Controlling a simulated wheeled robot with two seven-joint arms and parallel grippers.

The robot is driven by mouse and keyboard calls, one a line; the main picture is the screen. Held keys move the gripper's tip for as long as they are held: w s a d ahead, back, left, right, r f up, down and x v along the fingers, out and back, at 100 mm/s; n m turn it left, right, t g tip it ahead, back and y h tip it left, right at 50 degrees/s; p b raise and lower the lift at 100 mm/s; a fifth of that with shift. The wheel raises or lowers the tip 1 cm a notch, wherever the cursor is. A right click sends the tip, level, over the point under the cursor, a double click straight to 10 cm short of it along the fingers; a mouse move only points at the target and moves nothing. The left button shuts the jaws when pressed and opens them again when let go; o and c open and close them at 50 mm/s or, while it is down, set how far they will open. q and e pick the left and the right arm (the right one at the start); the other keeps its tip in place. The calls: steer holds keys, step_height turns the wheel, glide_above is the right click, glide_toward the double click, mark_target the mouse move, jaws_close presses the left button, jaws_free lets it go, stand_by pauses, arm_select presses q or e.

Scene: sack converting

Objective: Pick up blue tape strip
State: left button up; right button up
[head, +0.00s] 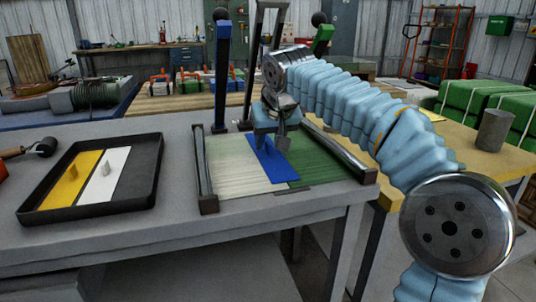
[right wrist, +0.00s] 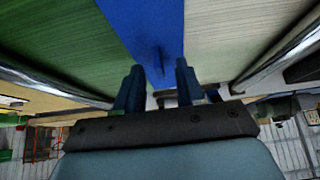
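The blue tape strip (head: 279,172) lies flat along the seam between a cream panel (head: 232,167) and a green panel (head: 318,165) on the grey table. In the right wrist view the strip (right wrist: 145,20) runs down between the two panels, with a small upright blue tab (right wrist: 159,61) on it. My right gripper (head: 272,143) is just above the strip, pointing down. In the right wrist view its two fingers (right wrist: 158,82) are apart, with the tab showing between them and nothing held. Whether they touch the strip is unclear. My left gripper is out of view.
A black tray (head: 150,172) with a yellow strip (head: 77,173) and a white strip (head: 108,172) stands left of the panels. Dark rails (head: 204,170) flank the panels. A blue-topped post (head: 222,75) stands behind. A grey cylinder (head: 494,130) stands on the yellow table at right.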

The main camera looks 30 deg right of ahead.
steer(key=shift+w+f, duration=0.1)
steer(key=shift+f, duration=0.05)
jaws_close()
stand_by(0.4)
